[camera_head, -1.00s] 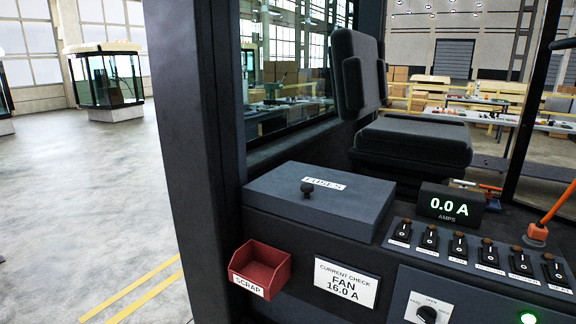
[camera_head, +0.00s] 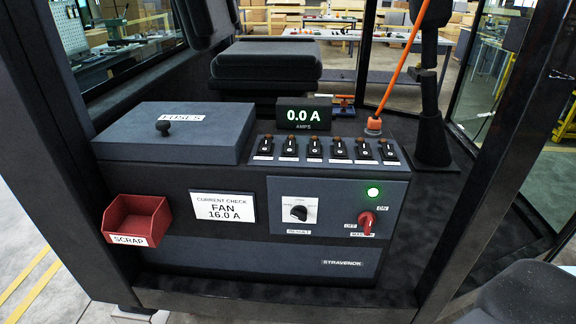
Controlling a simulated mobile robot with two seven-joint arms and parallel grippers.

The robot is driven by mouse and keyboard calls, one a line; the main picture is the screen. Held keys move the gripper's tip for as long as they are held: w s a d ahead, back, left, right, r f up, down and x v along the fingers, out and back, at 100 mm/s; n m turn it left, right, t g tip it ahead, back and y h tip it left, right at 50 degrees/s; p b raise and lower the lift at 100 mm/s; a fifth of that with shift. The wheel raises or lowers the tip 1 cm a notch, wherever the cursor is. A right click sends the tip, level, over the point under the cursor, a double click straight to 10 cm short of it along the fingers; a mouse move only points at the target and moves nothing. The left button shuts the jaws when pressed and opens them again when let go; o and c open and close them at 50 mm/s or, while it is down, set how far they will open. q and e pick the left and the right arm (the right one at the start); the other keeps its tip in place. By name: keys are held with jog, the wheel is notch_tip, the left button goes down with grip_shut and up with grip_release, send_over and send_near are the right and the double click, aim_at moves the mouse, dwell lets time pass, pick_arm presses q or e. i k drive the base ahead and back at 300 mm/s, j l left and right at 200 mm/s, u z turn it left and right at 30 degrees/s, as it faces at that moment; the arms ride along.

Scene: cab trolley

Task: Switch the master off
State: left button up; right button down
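The red master switch (camera_head: 366,222) is a rotary handle on the lower right of the front panel (camera_head: 330,245). Labels ON and OFF stand beside it, and the label under it is partly covered. Its handle looks roughly vertical; which label it points to is hard to tell. A green lamp (camera_head: 373,192) above it is lit. Neither of my grippers shows in the head view.
The ammeter (camera_head: 304,115) reads 0.0 A behind a row of several toggle switches (camera_head: 314,149). A closed fuse box lid (camera_head: 180,135), a red scrap bin (camera_head: 136,220) and a black rotary knob (camera_head: 298,213) are to the left. Dark cab posts frame both sides.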

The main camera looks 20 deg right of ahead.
aim_at(366, 220)
jog(key=l+z, duration=0.1)
jog(key=z, duration=0.4)
jog(key=k+l+z, duration=0.1)
jog(key=z, duration=0.4)
jog(key=l, duration=0.1)
